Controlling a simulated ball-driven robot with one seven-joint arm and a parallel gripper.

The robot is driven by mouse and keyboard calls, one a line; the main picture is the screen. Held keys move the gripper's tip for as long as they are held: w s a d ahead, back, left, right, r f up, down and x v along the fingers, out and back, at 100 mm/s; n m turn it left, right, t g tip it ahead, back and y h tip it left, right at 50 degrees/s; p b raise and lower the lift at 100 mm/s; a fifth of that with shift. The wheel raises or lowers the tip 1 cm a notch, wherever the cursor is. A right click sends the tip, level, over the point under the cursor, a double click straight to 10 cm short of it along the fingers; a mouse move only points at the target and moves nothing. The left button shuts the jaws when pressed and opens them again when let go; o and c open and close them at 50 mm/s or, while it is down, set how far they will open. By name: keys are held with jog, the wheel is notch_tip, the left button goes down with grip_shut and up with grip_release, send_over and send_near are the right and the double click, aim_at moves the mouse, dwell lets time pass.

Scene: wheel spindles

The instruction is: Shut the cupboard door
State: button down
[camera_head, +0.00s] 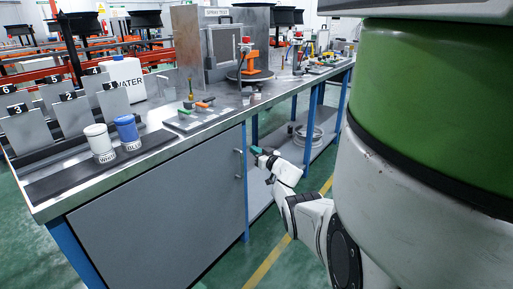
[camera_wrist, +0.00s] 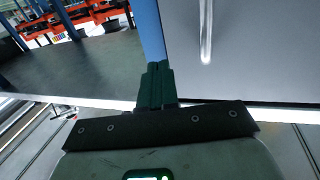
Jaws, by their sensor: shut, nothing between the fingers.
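The cupboard door (camera_head: 165,200) is the large grey panel under the near end of the workbench. It looks about flush with the bench front; I cannot tell whether a small gap is left. Its bar handle (camera_head: 238,164) is near its right edge, and also shows at the top of the wrist view (camera_wrist: 206,30). My gripper (camera_head: 256,150) is shut and empty, just right of the handle and the blue bench leg. In the wrist view its dark green fingers (camera_wrist: 156,85) are together, in front of the blue leg (camera_wrist: 149,30) beside the door (camera_wrist: 260,50); contact is unclear.
The bench top (camera_head: 160,145) carries a white pot (camera_head: 100,143), a blue pot (camera_head: 127,132), numbered plates and a water container (camera_head: 123,80). Green floor is clear in front.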

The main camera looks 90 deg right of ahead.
jog(key=s+a+p, duration=0.4)
jog(key=s+a, duration=0.1)
jog(key=s, duration=0.2)
jog(key=shift+s+a+f, duration=0.15)
jog(key=shift+s, duration=0.2)
jog(key=shift+w, duration=0.1)
